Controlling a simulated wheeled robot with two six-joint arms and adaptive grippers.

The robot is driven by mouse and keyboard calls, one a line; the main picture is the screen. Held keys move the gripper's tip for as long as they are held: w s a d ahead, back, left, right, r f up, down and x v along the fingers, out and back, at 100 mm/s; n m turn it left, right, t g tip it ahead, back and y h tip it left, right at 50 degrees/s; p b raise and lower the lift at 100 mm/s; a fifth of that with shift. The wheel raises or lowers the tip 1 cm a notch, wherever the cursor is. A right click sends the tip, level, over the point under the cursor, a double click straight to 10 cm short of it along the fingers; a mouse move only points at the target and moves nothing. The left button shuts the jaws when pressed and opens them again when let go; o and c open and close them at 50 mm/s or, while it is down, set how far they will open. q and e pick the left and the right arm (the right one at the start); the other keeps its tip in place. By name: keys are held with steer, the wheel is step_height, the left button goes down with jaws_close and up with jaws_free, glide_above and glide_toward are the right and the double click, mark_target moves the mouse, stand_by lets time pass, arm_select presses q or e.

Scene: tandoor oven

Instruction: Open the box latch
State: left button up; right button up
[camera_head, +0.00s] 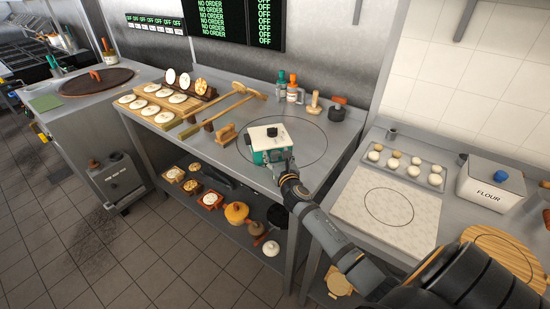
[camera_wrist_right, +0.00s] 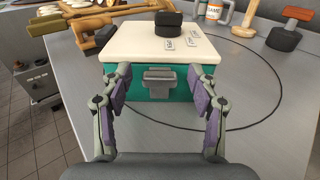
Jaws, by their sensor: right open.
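The box (camera_head: 262,146) has a teal body and a white lid with a black knob; it stands on the steel counter inside a drawn circle. In the right wrist view the box's lid (camera_wrist_right: 165,45) looks shut, and the grey latch (camera_wrist_right: 159,82) sits at the middle of its front face. My right gripper (camera_head: 283,164) is at the front of the box. In the right wrist view its open fingers (camera_wrist_right: 160,98) stand to either side of the latch, with nothing between them touching it. My left gripper is not in view.
Wooden tools (camera_head: 235,101) and a bread board (camera_head: 160,105) lie left of the box. Bottles (camera_head: 292,92) and a stamp with a dark base (camera_head: 338,108) stand behind it. A flour bin (camera_head: 486,190) stands at right.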

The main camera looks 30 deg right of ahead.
mark_target(276, 157)
steer(key=c, duration=0.6)
steer(key=shift+s, duration=0.1)
steer(key=c, duration=0.4)
steer(key=shift+s+a+f, duration=0.2)
steer(key=shift+s+a, duration=0.05)
steer(key=shift+s, duration=0.35)
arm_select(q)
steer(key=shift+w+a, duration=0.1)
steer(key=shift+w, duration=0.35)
arm_select(e)
steer(key=shift+s+f, duration=0.1)
steer(key=shift+f, duration=0.05)
steer(key=shift+s+f, duration=0.1)
steer(key=shift+s, duration=0.05)
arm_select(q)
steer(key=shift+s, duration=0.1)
arm_select(e)
steer(key=shift+s+a+f, duration=0.1)
steer(key=shift+s+a, duration=0.05)
steer(key=shift+s, duration=0.25)
